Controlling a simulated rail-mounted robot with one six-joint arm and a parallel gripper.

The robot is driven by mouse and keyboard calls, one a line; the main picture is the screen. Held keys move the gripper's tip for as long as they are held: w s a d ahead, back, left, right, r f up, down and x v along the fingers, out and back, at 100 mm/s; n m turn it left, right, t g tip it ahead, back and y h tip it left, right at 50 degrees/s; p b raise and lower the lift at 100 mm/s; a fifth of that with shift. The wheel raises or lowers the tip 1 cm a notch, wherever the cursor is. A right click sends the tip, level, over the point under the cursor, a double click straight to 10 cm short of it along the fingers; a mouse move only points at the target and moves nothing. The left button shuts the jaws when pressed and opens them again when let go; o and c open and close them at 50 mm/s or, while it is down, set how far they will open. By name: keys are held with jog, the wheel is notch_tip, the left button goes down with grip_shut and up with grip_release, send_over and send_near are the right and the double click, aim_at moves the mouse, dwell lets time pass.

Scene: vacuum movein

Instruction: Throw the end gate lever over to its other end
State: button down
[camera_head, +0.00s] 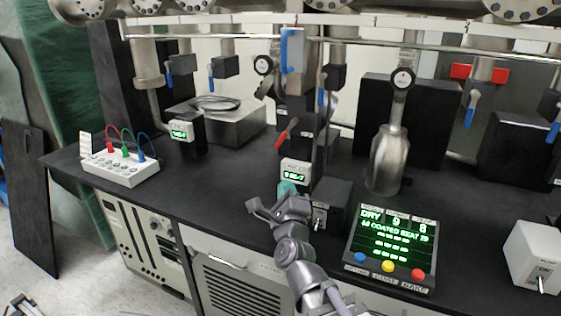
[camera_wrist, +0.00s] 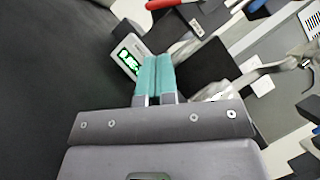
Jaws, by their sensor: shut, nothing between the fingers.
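Several valve levers show in the head view, and I cannot tell which is the end gate lever. A red lever (camera_head: 287,130) slants up above a small green display (camera_head: 295,172). A large blue handle (camera_head: 291,50) hangs at the pipe rail. Smaller blue levers hang at the left (camera_head: 169,74), in the middle (camera_head: 321,92) and at the right (camera_head: 472,110). My gripper (camera_head: 288,187) is just in front of the small display, its teal fingers shut and empty. In the wrist view the shut fingers (camera_wrist: 157,62) lie beside the display (camera_wrist: 130,58), with the red lever (camera_wrist: 165,4) beyond.
A black switch box (camera_head: 327,200) stands right of my gripper. A lit control panel (camera_head: 392,245) and a white switch box (camera_head: 535,255) stand farther right. A white box with coloured cables (camera_head: 120,170) is at left. Bare bench (camera_head: 215,185) lies between.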

aim_at(280, 143)
jog(key=p+x, duration=0.4)
jog(key=x, duration=1)
jog(key=shift+a+r, duration=0.1)
